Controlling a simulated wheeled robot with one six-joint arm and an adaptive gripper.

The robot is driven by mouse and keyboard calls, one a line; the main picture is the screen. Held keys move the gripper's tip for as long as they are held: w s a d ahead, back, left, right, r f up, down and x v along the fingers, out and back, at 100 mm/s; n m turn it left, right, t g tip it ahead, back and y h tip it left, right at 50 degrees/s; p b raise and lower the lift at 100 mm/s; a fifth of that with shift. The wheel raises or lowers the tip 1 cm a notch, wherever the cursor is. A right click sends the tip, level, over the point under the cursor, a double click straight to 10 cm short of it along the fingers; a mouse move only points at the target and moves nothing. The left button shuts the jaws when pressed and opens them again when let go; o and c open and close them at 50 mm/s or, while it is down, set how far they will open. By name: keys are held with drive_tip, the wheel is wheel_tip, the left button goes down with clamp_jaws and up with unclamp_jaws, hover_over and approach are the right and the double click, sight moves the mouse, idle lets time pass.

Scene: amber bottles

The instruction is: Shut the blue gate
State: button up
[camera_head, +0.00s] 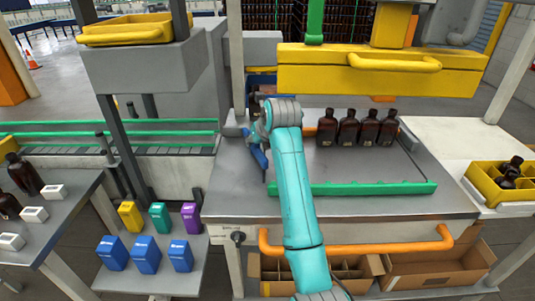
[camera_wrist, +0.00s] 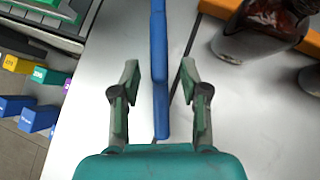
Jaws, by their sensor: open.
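The blue gate (camera_head: 257,155) is a narrow bar on the left part of the grey worktable (camera_head: 235,190), partly hidden by my arm in the head view. In the wrist view the blue gate (camera_wrist: 160,65) runs from the top edge down between the two fingers of my gripper (camera_wrist: 160,82). My gripper is open, with one finger on each side of the bar. A gap shows on both sides, and the right one looks slightly wider. In the head view the fingers are mostly hidden behind my teal wrist.
Several amber bottles (camera_head: 348,130) stand in a row right of my arm. A green toothed strip (camera_head: 365,188) lies along the table's front, above an orange rail (camera_head: 380,249). A yellow beam (camera_head: 310,72) hangs behind. An amber bottle (camera_wrist: 250,42) is close right in the wrist view.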

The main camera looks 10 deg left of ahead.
sight(266, 160)
drive_tip(key=s+d, duration=0.1)
drive_tip(key=s, duration=0.1)
drive_tip(key=s+d, duration=0.2)
drive_tip(key=s, duration=0.1)
drive_tip(key=s+d, duration=0.1)
drive_tip(key=s, duration=0.1)
drive_tip(key=shift+s+d, duration=0.35)
